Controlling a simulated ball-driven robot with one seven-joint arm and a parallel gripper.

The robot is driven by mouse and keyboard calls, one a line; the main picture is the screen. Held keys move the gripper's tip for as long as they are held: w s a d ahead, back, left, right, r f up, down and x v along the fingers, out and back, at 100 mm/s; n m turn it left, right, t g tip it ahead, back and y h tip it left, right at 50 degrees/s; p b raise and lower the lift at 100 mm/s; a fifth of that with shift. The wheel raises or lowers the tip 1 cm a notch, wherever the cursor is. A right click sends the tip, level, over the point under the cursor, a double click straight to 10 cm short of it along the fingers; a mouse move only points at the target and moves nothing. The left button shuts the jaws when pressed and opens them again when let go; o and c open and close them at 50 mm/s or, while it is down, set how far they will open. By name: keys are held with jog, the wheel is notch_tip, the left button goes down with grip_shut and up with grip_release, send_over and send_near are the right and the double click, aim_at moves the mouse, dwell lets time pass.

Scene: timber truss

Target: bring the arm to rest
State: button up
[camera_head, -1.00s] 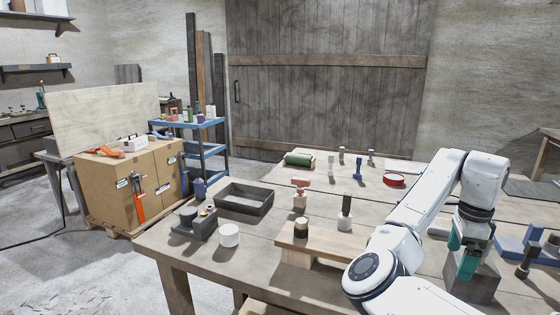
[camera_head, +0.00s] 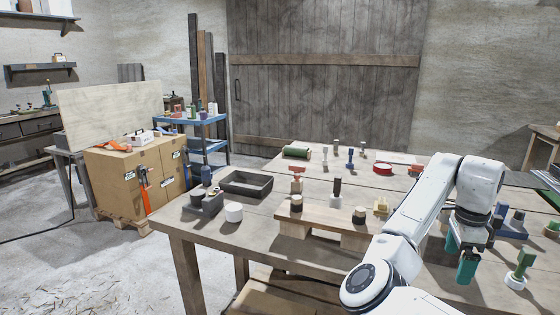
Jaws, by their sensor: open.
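My arm (camera_head: 418,213), white with dark joint rings, reaches in from the lower right and bends downward at its far end. My gripper (camera_head: 458,257) has teal fingers pointing down, spread apart with nothing visible between them. It hangs at the right part of the timber workbench (camera_head: 222,238). Whether the fingertips touch anything below is hard to tell.
A green-topped tool (camera_head: 521,267) stands right of my gripper.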

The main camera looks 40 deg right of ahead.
jog(key=w+a+f+n+h, duration=0.3)
jog(key=a+f+n+h, duration=0.1)
jog(key=a+f+n, duration=1.4)
jog(key=s+a+f+n+y, duration=0.2)
jog(key=a+n, duration=0.3)
jog(key=a, duration=0.5)
jog(key=s+a+f+n+t+y, duration=0.1)
jog(key=s+a+f+n, duration=0.3)
jog(key=a, duration=0.6)
jog(key=shift+s+a+n+y, duration=0.2)
jog(key=shift+s+n+y, duration=0.2)
jog(key=shift+n, duration=0.7)
